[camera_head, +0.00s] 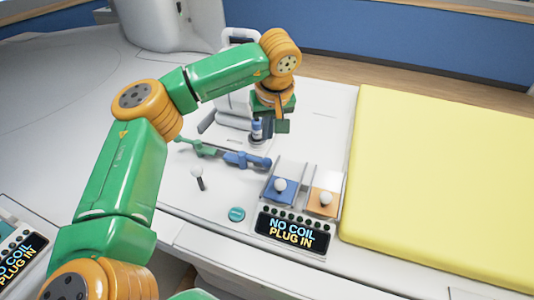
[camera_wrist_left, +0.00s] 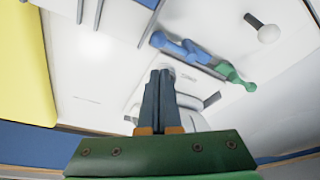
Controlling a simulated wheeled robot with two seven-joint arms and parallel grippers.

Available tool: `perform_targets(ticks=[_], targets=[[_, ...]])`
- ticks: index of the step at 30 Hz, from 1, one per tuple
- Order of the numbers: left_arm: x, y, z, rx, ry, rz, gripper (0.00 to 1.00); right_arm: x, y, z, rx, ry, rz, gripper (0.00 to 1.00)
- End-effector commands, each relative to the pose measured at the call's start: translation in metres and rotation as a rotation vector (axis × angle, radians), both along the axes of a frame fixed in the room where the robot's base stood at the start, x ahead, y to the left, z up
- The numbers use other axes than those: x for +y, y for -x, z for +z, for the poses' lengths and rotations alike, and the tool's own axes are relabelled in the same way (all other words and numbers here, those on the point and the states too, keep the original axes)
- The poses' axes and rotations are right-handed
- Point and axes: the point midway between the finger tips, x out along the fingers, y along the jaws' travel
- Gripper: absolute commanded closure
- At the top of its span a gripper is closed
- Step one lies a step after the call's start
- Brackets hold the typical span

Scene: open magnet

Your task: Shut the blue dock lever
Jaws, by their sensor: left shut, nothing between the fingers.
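A blue bar-like piece (camera_head: 247,160) with a green jointed piece (camera_head: 200,147) lies behind and left of the docks; the blue piece also shows in the left wrist view (camera_wrist_left: 182,49). My left gripper (camera_head: 262,136) is above the bench behind the blue piece. Its fingers (camera_wrist_left: 160,75) are together and empty. I cannot tell whether it touches anything. My right gripper is not in view.
A display panel (camera_head: 292,232) reading "NO COIL PLUG IN" fronts the docks. A thick yellow pad (camera_head: 440,170) fills the right. Bare bench lies between post and docks.

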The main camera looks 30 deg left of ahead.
Motion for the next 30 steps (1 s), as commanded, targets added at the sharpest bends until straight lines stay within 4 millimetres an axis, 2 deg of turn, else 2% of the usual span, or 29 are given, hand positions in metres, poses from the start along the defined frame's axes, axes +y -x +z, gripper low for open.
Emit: perform_targets(ticks=[5, 15, 19, 24, 30], targets=[[0.001, -0.002, -0.006, 0.001, 0.002, 0.000, 1.00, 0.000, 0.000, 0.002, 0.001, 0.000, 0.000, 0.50], [0.015, -0.014, -0.067, 0.003, 0.003, -0.001, 1.00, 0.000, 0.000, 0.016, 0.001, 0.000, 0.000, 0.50], [0.019, -0.018, -0.085, 0.002, 0.003, -0.001, 1.00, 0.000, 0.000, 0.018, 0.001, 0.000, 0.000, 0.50], [0.021, -0.020, -0.095, -0.001, 0.003, -0.002, 1.00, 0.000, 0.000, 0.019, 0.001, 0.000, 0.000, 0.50], [0.021, -0.021, -0.096, -0.001, 0.004, -0.002, 1.00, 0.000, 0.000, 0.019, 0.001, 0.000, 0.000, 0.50]])
